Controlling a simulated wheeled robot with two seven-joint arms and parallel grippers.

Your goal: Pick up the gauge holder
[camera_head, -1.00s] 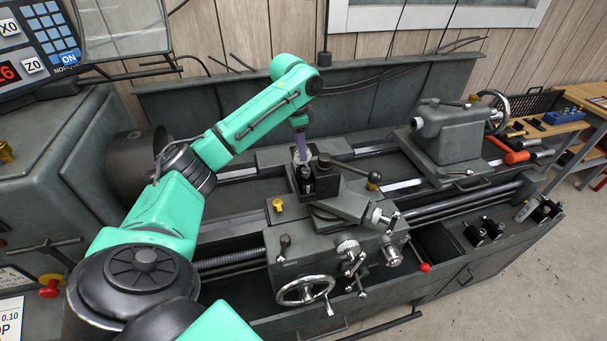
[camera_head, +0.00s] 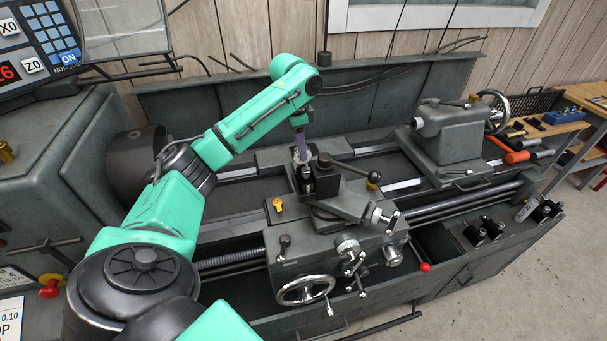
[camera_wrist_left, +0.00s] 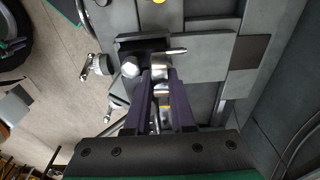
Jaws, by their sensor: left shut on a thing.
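The gauge holder (camera_wrist_left: 161,89) shows in the left wrist view as a small piece with a bright metal part between my fingertips. My left gripper (camera_wrist_left: 160,84) has purple fingers and is shut on it. In the head view my left gripper (camera_head: 300,150) points down at the tool post block (camera_head: 326,183) on the lathe carriage. The holder (camera_head: 305,173) is dark and small there, close against the left side of the block. I cannot tell whether it touches the block. My fingers hide part of it. My right gripper is not in view.
The clamp lever (camera_head: 355,171) sticks out right of the tool post. A yellow piece (camera_head: 277,205) sits on the carriage to the left. The tailstock (camera_head: 450,140) stands further right, and the chuck (camera_head: 138,167) is left of my forearm.

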